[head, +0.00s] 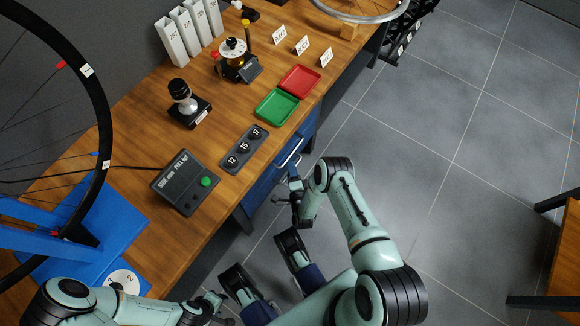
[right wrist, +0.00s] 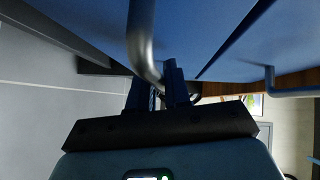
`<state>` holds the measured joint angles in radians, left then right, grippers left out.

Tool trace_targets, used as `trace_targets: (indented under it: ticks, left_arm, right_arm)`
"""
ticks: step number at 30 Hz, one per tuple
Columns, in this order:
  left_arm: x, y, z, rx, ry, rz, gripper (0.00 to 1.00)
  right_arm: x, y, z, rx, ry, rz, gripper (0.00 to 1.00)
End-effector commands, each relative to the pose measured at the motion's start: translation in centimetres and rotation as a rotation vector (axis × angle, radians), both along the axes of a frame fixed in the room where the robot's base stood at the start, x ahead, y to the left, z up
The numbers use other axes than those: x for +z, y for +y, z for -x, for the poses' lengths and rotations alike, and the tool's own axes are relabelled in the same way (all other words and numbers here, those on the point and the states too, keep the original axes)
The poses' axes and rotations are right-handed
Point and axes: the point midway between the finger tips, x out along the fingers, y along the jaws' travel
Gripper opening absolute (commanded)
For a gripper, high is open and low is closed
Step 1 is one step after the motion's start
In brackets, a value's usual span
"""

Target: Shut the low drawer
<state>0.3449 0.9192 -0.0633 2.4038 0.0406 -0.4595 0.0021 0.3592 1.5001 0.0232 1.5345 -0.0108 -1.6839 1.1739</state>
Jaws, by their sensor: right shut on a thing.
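The blue drawer unit (head: 264,192) stands under the workbench, with a metal handle (head: 290,154) on its front. In the right wrist view, the low drawer's blue front (right wrist: 200,32) fills the upper middle, with its curved metal bar handle (right wrist: 143,45) close to the camera. My right gripper (head: 297,192) is at the drawer front; its fingers (right wrist: 172,84) are shut on that handle. How far the low drawer stands out is hard to tell. My left gripper (head: 213,302) is low in the head view, away from the drawers; its jaws are too small to read.
A second handle (right wrist: 280,85) belongs to the neighbouring drawer. The wooden benchtop (head: 140,135) carries a green tray (head: 277,106), a red tray (head: 300,81), a control box (head: 185,182) and a wheel (head: 103,110).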

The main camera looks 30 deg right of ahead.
Motion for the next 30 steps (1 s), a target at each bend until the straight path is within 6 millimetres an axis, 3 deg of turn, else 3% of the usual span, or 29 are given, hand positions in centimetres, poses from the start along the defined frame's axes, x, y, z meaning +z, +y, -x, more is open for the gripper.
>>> trace_targets:
  ticks: [10, 11, 12, 30]
  left_arm:
    - [0.15, -0.05, -0.23, 0.000, -0.009, -0.001, 0.43]
    - [0.15, -0.04, -0.23, 0.000, -0.009, -0.001, 0.43]
    - [0.15, -0.04, -0.22, -0.001, -0.008, -0.001, 0.43]
    - [-0.04, 0.01, 0.06, 0.001, 0.002, 0.000, 0.43]
  right_arm:
    - [0.03, 0.14, -0.28, 0.007, -0.001, -0.005, 0.00]
    - [0.05, 0.15, -0.30, 0.007, -0.001, -0.005, 0.24]
    - [0.07, 0.14, -0.30, 0.006, -0.002, -0.005, 0.35]
    - [0.15, 0.02, -0.69, 0.005, -0.001, -0.002, 0.35]
